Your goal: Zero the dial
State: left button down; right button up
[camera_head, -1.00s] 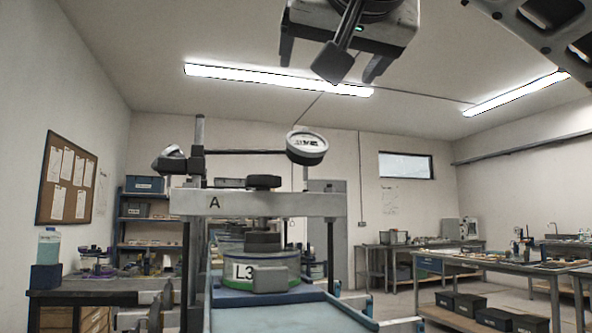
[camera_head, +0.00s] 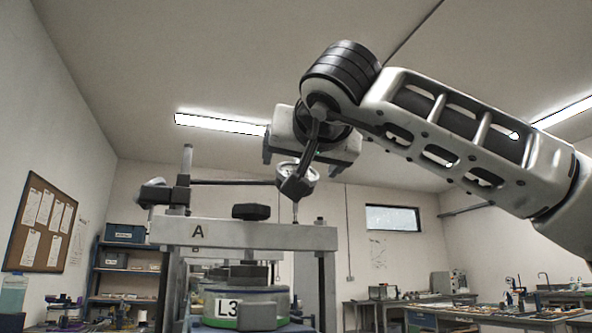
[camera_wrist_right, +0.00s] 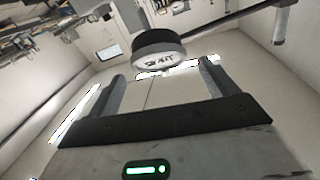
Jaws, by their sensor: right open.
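The round dial gauge (camera_head: 308,175) hangs on a thin horizontal rod above the beam marked A (camera_head: 240,235), with its stem pointing down. My right arm's dark wrist bar covers part of its face in the head view. My right gripper (camera_head: 308,164) is open and empty, its fingers spread near the dial. In the right wrist view the dial (camera_wrist_right: 158,50) shows beyond the gap between the open fingers (camera_wrist_right: 163,72), its markings too blurred to read. I cannot see any contact with it. My left gripper is not in view.
A vertical post (camera_head: 185,185) with a dark clamp (camera_head: 153,192) carries the rod. A black knob (camera_head: 251,212) tops the beam, above a drum labelled L3 (camera_head: 240,300). Shelves (camera_head: 122,270) stand behind on the left, workbenches (camera_head: 460,312) on the right.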

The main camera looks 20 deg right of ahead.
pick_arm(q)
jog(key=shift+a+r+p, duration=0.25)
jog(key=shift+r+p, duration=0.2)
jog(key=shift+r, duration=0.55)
pick_arm(e)
jog(key=w, duration=0.6)
jog(key=shift+d, duration=0.4)
jog(key=c, duration=1)
